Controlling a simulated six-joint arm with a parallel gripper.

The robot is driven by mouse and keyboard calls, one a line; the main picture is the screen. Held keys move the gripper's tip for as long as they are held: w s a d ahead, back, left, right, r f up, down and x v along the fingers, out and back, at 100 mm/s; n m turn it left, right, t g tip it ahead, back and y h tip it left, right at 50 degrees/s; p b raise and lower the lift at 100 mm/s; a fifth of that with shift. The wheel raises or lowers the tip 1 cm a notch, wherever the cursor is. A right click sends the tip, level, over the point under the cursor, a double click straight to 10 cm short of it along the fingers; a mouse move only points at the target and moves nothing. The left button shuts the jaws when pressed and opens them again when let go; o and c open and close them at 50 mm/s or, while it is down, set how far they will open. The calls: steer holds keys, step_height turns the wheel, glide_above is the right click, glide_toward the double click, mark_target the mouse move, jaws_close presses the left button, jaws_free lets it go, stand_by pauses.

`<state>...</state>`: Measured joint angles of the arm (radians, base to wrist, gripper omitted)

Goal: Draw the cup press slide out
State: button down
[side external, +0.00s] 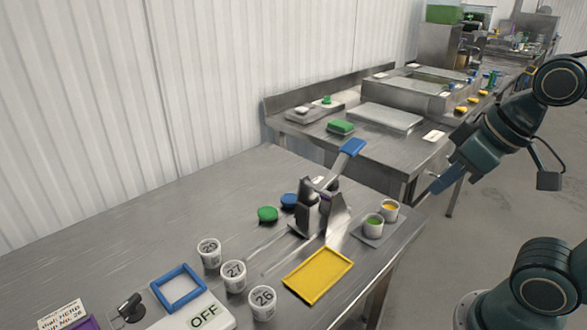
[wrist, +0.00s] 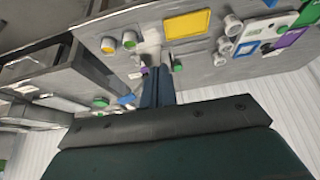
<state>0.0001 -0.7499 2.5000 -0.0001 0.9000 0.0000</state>
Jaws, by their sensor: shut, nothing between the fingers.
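The cup press (side external: 306,219) is a grey metal stand on the near steel table, with a lever ending in a blue handle (side external: 351,147) that slants up to the right. Thin rail-like lines run from its foot toward the front left; I cannot tell which part is the slide. My gripper (side external: 433,188) is shut and empty, in the air to the right of the press and well apart from it. In the wrist view the shut fingers (wrist: 158,72) hide part of the press.
Two small cups with green (side external: 373,226) and yellow (side external: 390,208) contents stand right of the press. A yellow tray (side external: 318,275) lies in front. Numbered white cups (side external: 233,276), a blue frame (side external: 180,288) and an OFF sign (side external: 204,316) are at front left.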

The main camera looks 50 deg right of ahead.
steer(key=c, duration=2.1)
jaws_free()
steer(key=o, duration=0.6)
steer(key=shift+w+r, duration=0.1)
steer(key=g, duration=0.6)
glide_above(303, 205)
step_height(303, 205, down, 8)
steer(key=shift+f, duration=0.1)
step_height(303, 205, down, 14)
steer(key=shift+r, duration=0.15)
